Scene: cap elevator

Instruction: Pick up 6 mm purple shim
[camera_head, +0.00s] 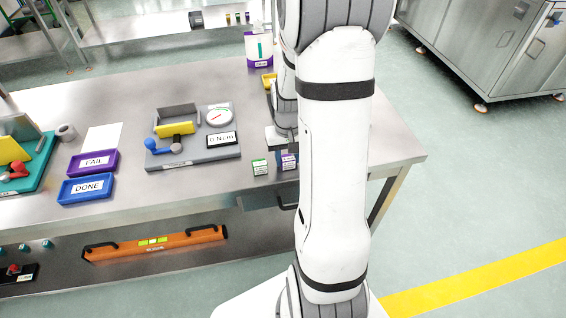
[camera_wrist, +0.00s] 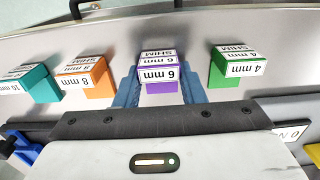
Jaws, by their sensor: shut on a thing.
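The purple shim, labelled "SHIM 6 mm" (camera_wrist: 160,87), stands on the grey table between the two blue fingers of my gripper (camera_wrist: 160,92) in the wrist view. The fingers are shut on its sides. In the head view, the purple shim (camera_head: 290,161) shows beside my arm near the table's front edge, and the arm hides most of my gripper there.
In the wrist view a green 4 mm shim (camera_wrist: 218,72) stands to the right. An orange 8 mm shim (camera_wrist: 100,80) and a teal 10 mm shim (camera_wrist: 42,84) stand left. In the head view a grey gauge fixture (camera_head: 190,160), FAIL tray (camera_head: 92,172) and DONE tray (camera_head: 86,200) lie left.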

